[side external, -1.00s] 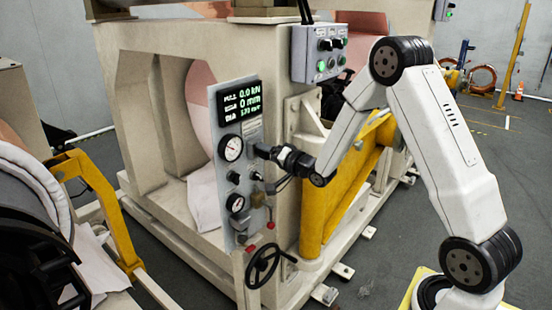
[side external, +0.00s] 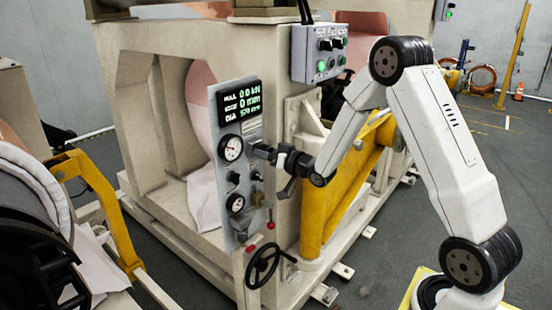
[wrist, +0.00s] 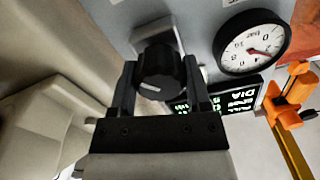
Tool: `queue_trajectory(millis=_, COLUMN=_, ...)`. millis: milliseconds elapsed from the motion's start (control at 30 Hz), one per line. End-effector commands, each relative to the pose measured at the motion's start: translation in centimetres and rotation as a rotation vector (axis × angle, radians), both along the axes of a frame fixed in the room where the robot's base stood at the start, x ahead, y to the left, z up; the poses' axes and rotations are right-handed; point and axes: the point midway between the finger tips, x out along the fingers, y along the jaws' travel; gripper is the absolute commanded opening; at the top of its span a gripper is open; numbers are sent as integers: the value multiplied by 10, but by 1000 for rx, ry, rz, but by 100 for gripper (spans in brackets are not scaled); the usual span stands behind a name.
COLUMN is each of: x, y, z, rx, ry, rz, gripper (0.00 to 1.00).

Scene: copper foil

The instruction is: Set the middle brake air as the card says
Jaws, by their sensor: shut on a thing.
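A grey control panel (side external: 228,190) stands upright in front of the cream machine frame. It carries a lit display (side external: 240,102), an upper gauge (side external: 231,148), a lower gauge (side external: 236,203) and small black knobs. My gripper (side external: 262,149) reaches the panel from the right, beside the upper gauge. In the wrist view, a black ribbed knob (wrist: 161,70) with a pale mark sits between my gripper's two fingers (wrist: 162,90), which are shut on it. A round gauge (wrist: 250,45) with a red needle is beside it; its reading is too small to tell. I cannot make out the card.
A grey switch box (side external: 325,55) with green lights is above right of the panel. A black handwheel (side external: 268,266) is below it. A yellow arm (side external: 335,195) of the machine stands close behind my gripper. Another yellow frame (side external: 100,200) is at left.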

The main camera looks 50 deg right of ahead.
Motion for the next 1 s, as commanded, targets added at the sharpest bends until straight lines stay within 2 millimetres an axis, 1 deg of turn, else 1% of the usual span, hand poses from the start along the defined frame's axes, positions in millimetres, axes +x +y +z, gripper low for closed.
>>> queue_trajectory(millis=600, x=0, y=1, z=-1, rx=-577, ry=2, rz=0, gripper=3)
queue_trajectory(millis=800, x=0, y=1, z=-1, rx=-723, ry=2, rz=0, gripper=3)
queue_trajectory(millis=1000, x=0, y=1, z=-1, rx=-813, ry=2, rz=0, gripper=3)
